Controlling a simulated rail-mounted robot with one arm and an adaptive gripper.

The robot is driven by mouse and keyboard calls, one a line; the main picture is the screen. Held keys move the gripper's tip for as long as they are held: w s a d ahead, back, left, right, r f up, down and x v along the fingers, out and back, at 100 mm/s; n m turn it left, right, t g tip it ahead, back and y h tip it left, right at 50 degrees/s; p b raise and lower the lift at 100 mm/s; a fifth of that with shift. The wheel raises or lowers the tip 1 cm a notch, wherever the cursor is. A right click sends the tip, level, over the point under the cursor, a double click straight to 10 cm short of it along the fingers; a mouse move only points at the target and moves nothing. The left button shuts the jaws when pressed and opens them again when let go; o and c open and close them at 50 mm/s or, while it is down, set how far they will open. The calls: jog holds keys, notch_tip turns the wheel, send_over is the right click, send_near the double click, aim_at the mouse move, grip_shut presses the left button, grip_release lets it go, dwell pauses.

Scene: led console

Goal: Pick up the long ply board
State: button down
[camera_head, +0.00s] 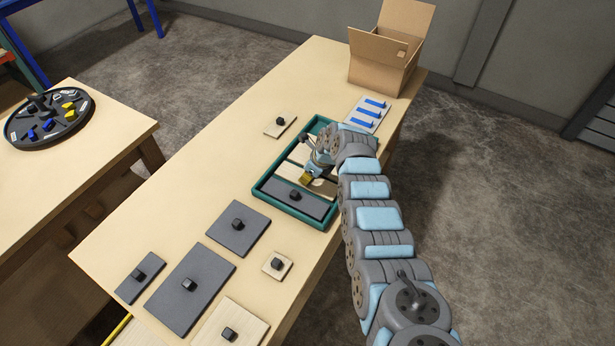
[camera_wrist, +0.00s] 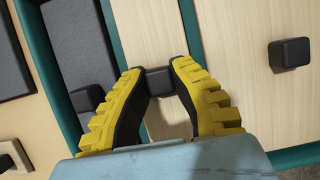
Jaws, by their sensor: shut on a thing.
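The long ply board (camera_head: 289,170) is a pale strip inside the green tray (camera_head: 289,213), behind a dark grey board. It also shows in the wrist view (camera_wrist: 150,30), with a black knob (camera_wrist: 160,82) on it. My gripper (camera_head: 308,179) is over this board. In the wrist view its yellow fingers (camera_wrist: 159,72) are shut on the knob from both sides. My arm hides part of the board and the tray's right side in the head view. I cannot tell whether the board is lifted off the tray floor.
A grey board (camera_head: 294,197) lies in the tray's front; a wider ply board (camera_wrist: 245,90) is beside the held one. Several knobbed boards (camera_head: 238,236) lie left of the tray. A blue-striped panel (camera_head: 357,122) and a cardboard box (camera_head: 378,64) stand behind.

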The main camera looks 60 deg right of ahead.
aim_at(309, 185)
jog(key=shift+r+p, duration=0.45)
jog(key=shift+r, duration=0.95)
jog(key=shift+a+r, duration=0.1)
jog(key=shift+r, duration=0.15)
jog(key=shift+s+a+r+p, duration=0.2)
jog(key=shift+s+a+r, duration=0.25)
jog(key=shift+r, duration=0.2)
jog(key=shift+s+a+r+p, duration=0.15)
jog(key=shift+s+a+r, duration=0.15)
jog(key=shift+a+r, duration=0.25)
jog(key=s+a+r+p, duration=0.7)
jog(key=a+p, duration=0.1)
jog(key=shift+a+r, duration=0.15)
jog(key=shift+a, duration=0.25)
jog(key=shift+s, duration=0.1)
